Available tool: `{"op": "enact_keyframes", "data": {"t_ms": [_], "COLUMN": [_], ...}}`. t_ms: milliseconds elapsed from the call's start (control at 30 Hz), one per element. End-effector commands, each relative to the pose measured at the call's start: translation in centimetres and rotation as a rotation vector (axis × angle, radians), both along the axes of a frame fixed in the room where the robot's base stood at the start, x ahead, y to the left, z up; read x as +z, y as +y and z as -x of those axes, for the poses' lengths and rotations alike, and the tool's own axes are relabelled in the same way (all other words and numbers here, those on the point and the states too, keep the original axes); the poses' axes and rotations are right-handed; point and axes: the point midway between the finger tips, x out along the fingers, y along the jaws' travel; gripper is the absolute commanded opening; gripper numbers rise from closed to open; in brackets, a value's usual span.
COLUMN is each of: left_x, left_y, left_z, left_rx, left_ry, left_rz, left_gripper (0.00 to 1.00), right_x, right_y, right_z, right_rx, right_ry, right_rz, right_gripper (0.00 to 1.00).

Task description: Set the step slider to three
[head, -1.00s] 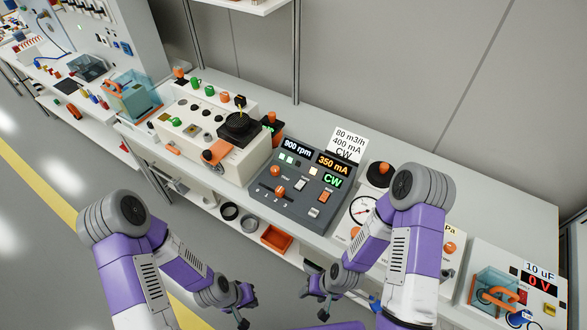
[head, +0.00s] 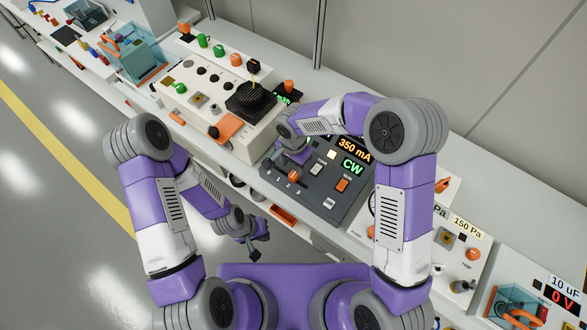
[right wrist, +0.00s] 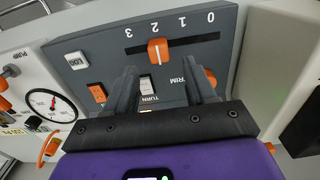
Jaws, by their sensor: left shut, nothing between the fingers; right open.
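The step slider has an orange knob (right wrist: 158,50) in a dark slot on the grey control panel (right wrist: 217,65). In the right wrist view the knob stands at the mark 2, with marks 0 to 3 printed beside the slot. The knob also shows in the head view (head: 294,176). My right gripper (right wrist: 158,78) is open and empty over the panel, its fingertips spread to either side of the knob's line and short of the knob in the picture; contact cannot be told. My left gripper (head: 256,252) is shut and empty, low in front of the bench.

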Motion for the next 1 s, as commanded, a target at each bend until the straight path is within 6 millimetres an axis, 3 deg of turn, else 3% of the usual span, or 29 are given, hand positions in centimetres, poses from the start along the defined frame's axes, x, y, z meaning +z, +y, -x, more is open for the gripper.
{"op": "enact_keyframes", "data": {"t_ms": [100, 333, 733, 1000], "left_x": [-0.3, -0.6, -0.7, -0.7], "left_y": [0.0, 0.0, 0.0, 0.0], "left_z": [0.0, 0.0, 0.0, 0.0], "left_rx": [0.000, 0.000, 0.000, 0.000], "left_ry": [0.000, 0.000, 0.000, 0.000], "left_rz": [0.000, 0.000, 0.000, 0.000], "left_gripper": [0.00, 0.00, 0.00, 0.00], "right_x": [-2.3, -5.4, -6.2, -6.2], "right_y": [0.0, -0.1, 0.0, 0.0], "right_z": [0.2, 0.1, 0.1, 0.1], "right_rx": [0.001, 0.001, 0.001, 0.002], "right_ry": [0.006, 0.004, 0.002, 0.003], "right_rz": [0.000, -0.001, -0.002, -0.002], "right_gripper": [0.55, 0.55, 0.55, 0.14]}}
